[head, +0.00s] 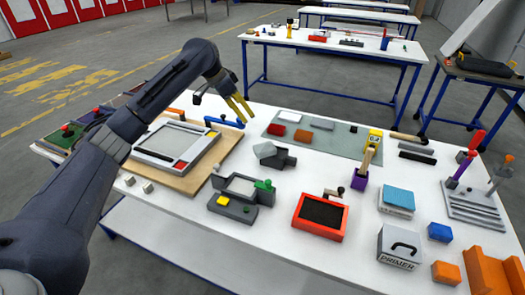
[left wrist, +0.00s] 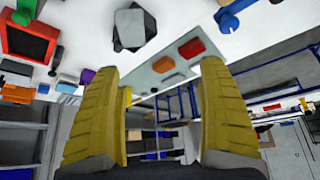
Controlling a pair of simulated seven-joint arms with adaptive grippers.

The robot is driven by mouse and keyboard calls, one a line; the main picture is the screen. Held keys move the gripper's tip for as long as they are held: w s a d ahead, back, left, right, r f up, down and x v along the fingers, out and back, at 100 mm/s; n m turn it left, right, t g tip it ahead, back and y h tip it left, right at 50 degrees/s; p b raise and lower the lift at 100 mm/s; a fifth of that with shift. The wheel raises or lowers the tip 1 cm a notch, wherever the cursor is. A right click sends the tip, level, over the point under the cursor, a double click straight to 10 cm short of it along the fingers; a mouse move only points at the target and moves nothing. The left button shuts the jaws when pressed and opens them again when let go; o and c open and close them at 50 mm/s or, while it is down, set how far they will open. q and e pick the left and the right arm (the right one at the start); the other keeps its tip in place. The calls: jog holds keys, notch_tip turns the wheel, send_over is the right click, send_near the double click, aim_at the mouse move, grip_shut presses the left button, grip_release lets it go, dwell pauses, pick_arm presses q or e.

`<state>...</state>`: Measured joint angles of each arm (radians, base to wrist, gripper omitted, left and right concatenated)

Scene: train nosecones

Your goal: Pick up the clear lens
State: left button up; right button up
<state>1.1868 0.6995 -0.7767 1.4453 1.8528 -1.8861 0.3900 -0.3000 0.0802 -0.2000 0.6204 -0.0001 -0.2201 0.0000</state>
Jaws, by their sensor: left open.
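A pale grey, glassy-looking block (head: 264,150) sits tilted on a dark grey fixture (head: 283,160) near the middle of the table; it may be the clear lens, but I cannot tell for sure. It also shows in the left wrist view (left wrist: 129,27), above the left finger. My left gripper (head: 241,108) has yellow fingers and hangs near the table's back edge, behind and left of this block. In the left wrist view the fingers (left wrist: 158,78) stand wide apart with nothing between them. My right gripper is not in view.
A grey-green mat (head: 345,142) holds several small blocks. A framed panel (head: 178,143) on a wooden board lies left, near a blue-handled clamp (head: 224,121). A grey fixture (head: 237,208), red tray (head: 320,215) and primer box (head: 399,246) stand in front.

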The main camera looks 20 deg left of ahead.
pick_arm(q)
jog(key=s+d+m+g, duration=0.1)
jog(key=s+d, duration=0.1)
jog(key=s, duration=0.1)
send_near(264, 147)
jog(key=x, duration=0.5)
jog(key=shift+f, duration=0.15)
jog(key=shift+x, duration=2.6)
jog(key=c, duration=1.4)
notch_tip(264, 147, up, 20)
jog(key=shift+r, duration=0.1)
